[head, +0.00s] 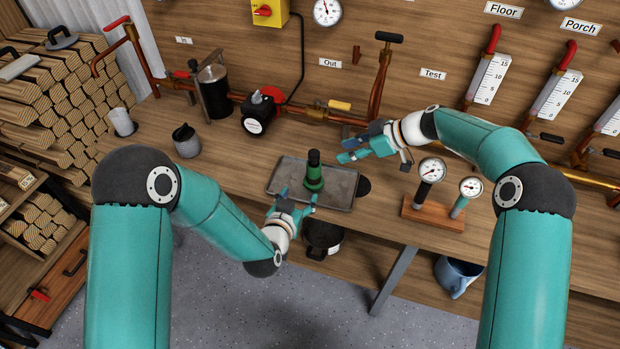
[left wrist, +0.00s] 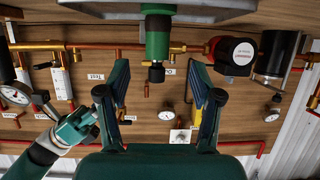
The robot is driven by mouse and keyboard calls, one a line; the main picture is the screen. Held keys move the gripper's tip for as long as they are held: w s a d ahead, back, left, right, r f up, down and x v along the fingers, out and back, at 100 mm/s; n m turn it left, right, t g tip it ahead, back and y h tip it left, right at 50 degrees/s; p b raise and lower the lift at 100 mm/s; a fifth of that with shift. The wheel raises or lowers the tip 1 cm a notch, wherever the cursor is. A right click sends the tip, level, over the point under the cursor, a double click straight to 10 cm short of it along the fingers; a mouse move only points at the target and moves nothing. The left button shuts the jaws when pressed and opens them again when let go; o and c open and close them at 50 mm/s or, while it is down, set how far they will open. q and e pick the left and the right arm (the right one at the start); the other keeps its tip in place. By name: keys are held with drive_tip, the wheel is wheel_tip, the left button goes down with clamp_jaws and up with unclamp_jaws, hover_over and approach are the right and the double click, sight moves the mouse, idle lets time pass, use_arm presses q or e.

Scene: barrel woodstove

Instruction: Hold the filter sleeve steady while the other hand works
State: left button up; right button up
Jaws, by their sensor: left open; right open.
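A green cylindrical piece with a black upper part, which looks like the filter sleeve (head: 314,183), stands upright on a grey metal tray (head: 342,199) on the bench. It also shows in the left wrist view (left wrist: 157,44), at top centre, beyond the fingers. My left gripper (head: 298,198) is open and empty at the tray's front edge, just in front of the sleeve, not touching it. My right gripper (head: 352,147) is open and empty behind and right of the sleeve, above the tray's back right side. It also shows at the left of the left wrist view (left wrist: 82,124).
A gauge stand (head: 430,212) is right of the tray. A grey canister (head: 186,141) and a white cup (head: 122,122) stand at left. Copper pipework with a red-and-black pump (head: 262,113) and black cylinder (head: 212,90) runs along the back. The bench between canister and tray is clear.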

sight(310, 178)
use_arm(q)
drive_tip(key=x, duration=1.4)
drive_tip(key=shift+a+f, duration=0.1)
